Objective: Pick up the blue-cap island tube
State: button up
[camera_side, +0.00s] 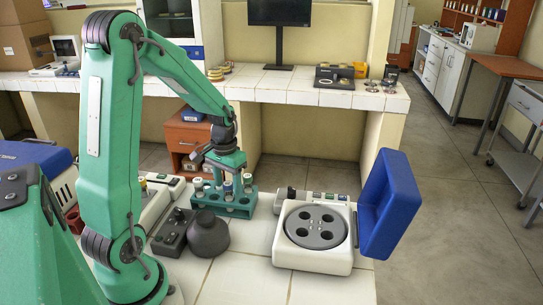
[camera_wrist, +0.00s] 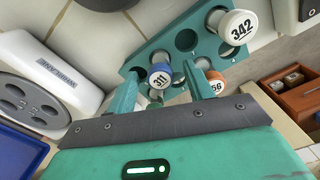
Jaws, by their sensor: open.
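The blue-cap tube (camera_wrist: 159,78), with 311 on its cap, stands in the teal rack (camera_wrist: 187,42). In the wrist view it appears between the two fingers of my gripper (camera_wrist: 160,88), with gaps at both sides. My gripper is open and holds nothing. In the side view my gripper (camera_side: 226,172) points down over the rack (camera_side: 236,211), among the tube tops.
A white centrifuge (camera_side: 311,258) with its blue lid (camera_side: 390,205) open stands right of the rack. A dark grey device with a rounded knob (camera_side: 208,237) is in front of the rack. A tiled bench with a monitor (camera_side: 280,12) is behind. Clear tile lies in front of the centrifuge.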

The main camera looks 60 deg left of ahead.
jog(key=shift+f, duration=0.8)
jog(key=c, duration=1.1)
jog(key=shift+o, duration=0.2)
jog(key=shift+r, duration=0.1)
jog(key=shift+r, duration=0.9)
notch_tip(320, 180, up, 2)
jog(key=shift+w+r, duration=0.1)
jog(key=shift+r, duration=0.1)
jog(key=d+r, duration=0.6)
jog(key=d, duration=0.5)
jog(key=shift+d+r, duration=0.3)
jog(key=shift+d, duration=0.05)
